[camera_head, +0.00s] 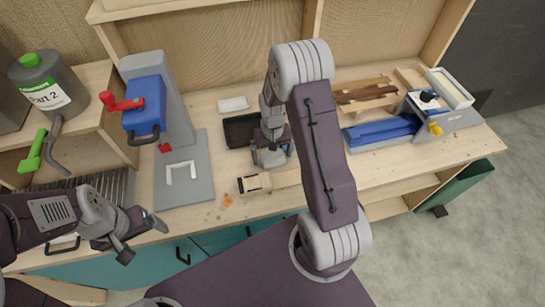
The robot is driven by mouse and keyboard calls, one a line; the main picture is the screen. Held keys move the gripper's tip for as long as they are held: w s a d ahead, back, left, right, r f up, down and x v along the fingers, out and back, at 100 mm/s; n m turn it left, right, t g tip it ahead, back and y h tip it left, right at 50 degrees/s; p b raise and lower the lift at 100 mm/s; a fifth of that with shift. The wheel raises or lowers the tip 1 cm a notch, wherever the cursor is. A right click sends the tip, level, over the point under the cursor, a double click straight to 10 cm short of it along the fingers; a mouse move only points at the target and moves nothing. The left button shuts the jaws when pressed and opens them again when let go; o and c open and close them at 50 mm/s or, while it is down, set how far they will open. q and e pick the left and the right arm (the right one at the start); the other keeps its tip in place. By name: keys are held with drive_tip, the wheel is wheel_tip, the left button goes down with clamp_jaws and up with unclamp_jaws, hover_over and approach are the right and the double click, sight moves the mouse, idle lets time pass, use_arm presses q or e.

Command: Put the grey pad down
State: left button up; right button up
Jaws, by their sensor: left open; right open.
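A small pale grey pad (233,104) lies flat on the wooden bench, just behind a black tray (240,131). It is apart from both grippers. My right gripper (271,157) is open and points down over the bench at the tray's right front. It hides the tray's right end, and I cannot tell whether it touches the bench. Nothing shows clearly between its fingers. My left gripper (140,238) is open and empty at the front left, near the bench's front edge.
A grey press with a blue head and red handle (145,105) stands left of the tray. A small wooden block (254,183) lies in front. Wooden strips (364,93) and a blue-and-grey fixture (383,132) are at the right. A grey bottle (47,85) stands at far left.

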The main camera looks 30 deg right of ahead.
drive_tip(key=shift+f, duration=0.5)
drive_tip(key=shift+c, duration=1.2)
drive_tip(key=c, duration=1.3)
drive_tip(key=shift+o, duration=0.2)
drive_tip(key=w+a+r+b, duration=0.1)
drive_tip(key=w+a+r, duration=0.2)
drive_tip(key=a+r, duration=0.5)
drive_tip(key=a, duration=0.5)
drive_tip(key=shift+w+a+b, duration=0.15)
drive_tip(key=shift+a+b, duration=0.15)
drive_tip(key=shift+b, duration=0.1)
